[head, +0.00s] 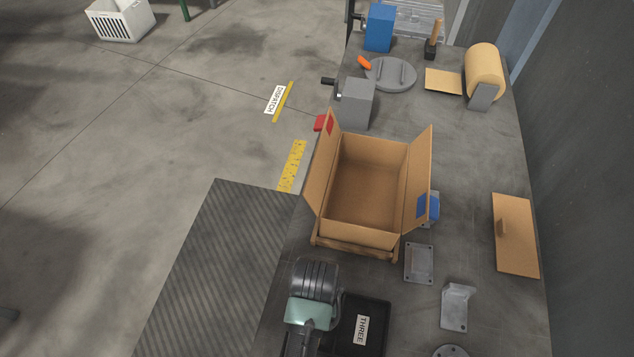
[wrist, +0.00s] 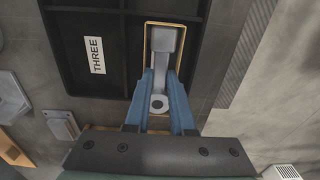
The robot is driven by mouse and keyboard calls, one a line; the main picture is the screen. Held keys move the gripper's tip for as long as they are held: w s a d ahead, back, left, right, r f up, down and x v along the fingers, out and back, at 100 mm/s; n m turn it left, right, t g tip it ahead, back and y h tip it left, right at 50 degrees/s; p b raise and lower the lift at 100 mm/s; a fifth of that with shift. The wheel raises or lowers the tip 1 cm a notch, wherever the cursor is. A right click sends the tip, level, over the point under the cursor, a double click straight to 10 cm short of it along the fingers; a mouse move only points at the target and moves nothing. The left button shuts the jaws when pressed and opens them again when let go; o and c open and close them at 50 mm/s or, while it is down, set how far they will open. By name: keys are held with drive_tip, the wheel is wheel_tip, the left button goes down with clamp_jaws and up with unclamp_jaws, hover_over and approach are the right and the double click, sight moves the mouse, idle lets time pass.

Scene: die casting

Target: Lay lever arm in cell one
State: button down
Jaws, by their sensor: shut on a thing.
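In the wrist view my gripper (wrist: 162,78) is shut on the grey lever arm (wrist: 164,68), with one blue finger on each side of it. The lever arm has a square block at its far end and a round eye with a hole at its near end. It lies within the yellow outline of a cell (wrist: 149,38) in the black tray (wrist: 121,52). I cannot tell whether it touches the cell floor. The cell's own label does not show. In the head view the tray (head: 384,316) is partly covered by my arm, which hides the lever arm.
The neighbouring compartment bears a THREE label (wrist: 97,55). An open cardboard box (head: 365,195) stands behind the tray. A flat plate (head: 418,262), an angle bracket (head: 457,305) and a round flange (head: 451,351) lie to its right. A cardboard panel (head: 515,235) lies at the bench's right.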

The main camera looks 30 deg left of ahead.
drive_tip(key=shift+f, duration=1.8)
drive_tip(key=shift+f, duration=0.1)
drive_tip(key=c, duration=0.8)
unclamp_jaws()
drive_tip(key=shift+o, duration=0.2)
wheel_tip(320, 180, up, 12)
